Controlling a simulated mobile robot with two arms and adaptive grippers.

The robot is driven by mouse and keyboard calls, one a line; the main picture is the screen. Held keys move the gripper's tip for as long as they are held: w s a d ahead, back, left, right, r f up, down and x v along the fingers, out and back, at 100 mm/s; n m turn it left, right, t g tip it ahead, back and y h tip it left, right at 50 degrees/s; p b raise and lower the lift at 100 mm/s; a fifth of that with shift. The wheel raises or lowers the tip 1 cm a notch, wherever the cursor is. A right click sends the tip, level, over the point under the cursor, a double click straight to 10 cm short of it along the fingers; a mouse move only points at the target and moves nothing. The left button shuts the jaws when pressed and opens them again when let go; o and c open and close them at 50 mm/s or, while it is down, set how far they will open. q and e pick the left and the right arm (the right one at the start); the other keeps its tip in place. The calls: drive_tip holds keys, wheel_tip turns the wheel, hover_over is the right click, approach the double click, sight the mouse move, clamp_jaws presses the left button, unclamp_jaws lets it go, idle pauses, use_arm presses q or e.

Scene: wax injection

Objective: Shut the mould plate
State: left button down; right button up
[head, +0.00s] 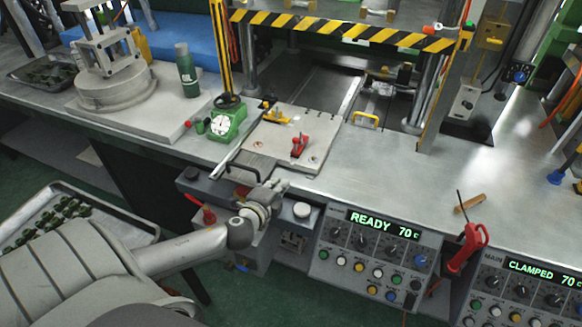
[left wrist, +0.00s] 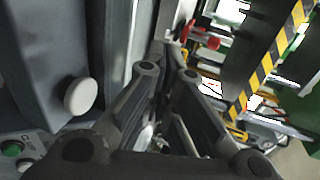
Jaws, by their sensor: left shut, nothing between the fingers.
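The mould plate (head: 272,148) is a pale flat plate on the steel bench, in front of the press opening. It carries a red clamp (head: 299,146) and a yellow-handled clamp (head: 275,115). A dark bar handle (head: 250,168) is at its front left edge. My left gripper (head: 284,184) is just below the plate's front edge, right of the handle and above the control boxes. It is shut and empty. Its closed fingers fill the middle of the left wrist view (left wrist: 170,72), with a red part (left wrist: 188,30) beyond them. My right gripper is out of view.
A white round button (head: 302,210) and the READY control panel (head: 372,250) are close to my left gripper. A striped press guard (head: 340,30) spans above.

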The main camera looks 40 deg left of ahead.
sight(294, 164)
use_arm(q)
drive_tip(key=x, duration=0.3)
drive_tip(key=p+x, duration=0.1)
drive_tip(key=x, duration=0.2)
drive_tip(key=r+x, duration=0.1)
drive_tip(key=x, duration=0.2)
drive_tip(key=shift+w, duration=0.15)
drive_tip(key=shift+w, duration=0.1)
